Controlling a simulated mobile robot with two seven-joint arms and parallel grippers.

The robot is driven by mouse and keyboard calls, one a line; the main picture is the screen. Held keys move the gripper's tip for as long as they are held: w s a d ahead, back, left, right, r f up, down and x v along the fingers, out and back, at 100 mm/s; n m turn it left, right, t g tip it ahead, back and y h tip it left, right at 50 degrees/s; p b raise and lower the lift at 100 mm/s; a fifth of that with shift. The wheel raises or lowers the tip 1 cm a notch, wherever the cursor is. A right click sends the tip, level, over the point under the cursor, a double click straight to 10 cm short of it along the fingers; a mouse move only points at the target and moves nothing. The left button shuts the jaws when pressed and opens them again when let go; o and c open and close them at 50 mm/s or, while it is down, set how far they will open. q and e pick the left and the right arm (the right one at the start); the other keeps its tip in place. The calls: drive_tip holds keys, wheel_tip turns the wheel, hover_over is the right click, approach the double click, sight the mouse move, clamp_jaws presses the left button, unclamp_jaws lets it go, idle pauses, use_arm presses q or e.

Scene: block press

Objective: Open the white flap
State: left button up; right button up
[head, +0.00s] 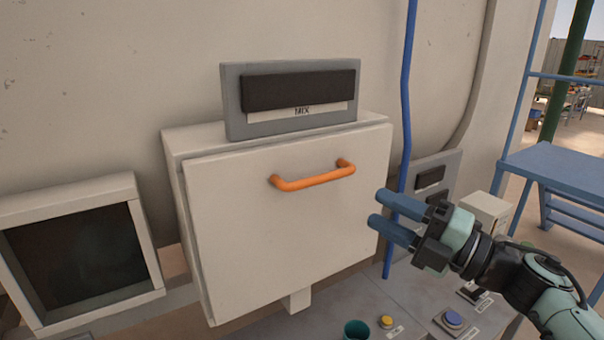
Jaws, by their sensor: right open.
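The white flap (275,235) is the front of a white box on the wall, and its left edge stands slightly off the box body. An orange bar handle (312,180) is fixed near its top. My right gripper (384,211) is at the right edge of the flap, to the right of and lower than the handle. Its two blue fingers are apart and empty, pointing left. I cannot tell whether they touch the flap. My left gripper is not in view.
A grey-framed dark panel (292,131) labelled MIX sits on the box. A dark screen (80,255) stands left. Below are a teal cup (356,330), a yellow button (386,322) and a blue button (452,318). A blue pipe (408,95) runs down behind my right gripper.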

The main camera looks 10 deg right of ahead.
sight(324, 181)
drive_tip(key=p+x, duration=0.3)
drive_tip(key=x, duration=0.9)
drive_tip(key=shift+w+a+r, duration=0.15)
drive_tip(key=shift+w, duration=0.1)
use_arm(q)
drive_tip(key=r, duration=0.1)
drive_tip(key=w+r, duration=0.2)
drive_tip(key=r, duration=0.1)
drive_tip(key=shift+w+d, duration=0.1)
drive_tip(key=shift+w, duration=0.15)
use_arm(e)
drive_tip(key=shift+c, duration=0.2)
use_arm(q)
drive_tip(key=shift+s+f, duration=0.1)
use_arm(e)
clamp_jaws()
